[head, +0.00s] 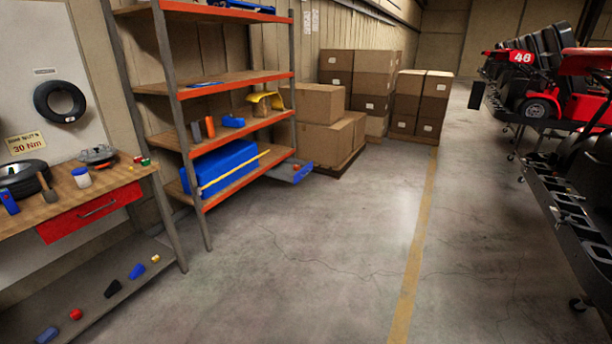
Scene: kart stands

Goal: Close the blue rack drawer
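The metal rack (178,95) with orange shelf edges stands left of centre in the head view. A blue drawer (303,173) juts out at the rack's lower right end, near the bottom shelf. It stands open, with its blue front away from the rack and a small orange or red item inside. A large blue bin or case (222,166) with a yellow strip across it sits on the same low shelf. Neither of my grippers is in view.
A workbench (120,177) with a red drawer (90,212) stands at the near left. Stacked cardboard boxes (320,103) stand behind the open drawer. Karts on stands (540,105) line the right side. The concrete floor between is clear, with a yellow line (415,240).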

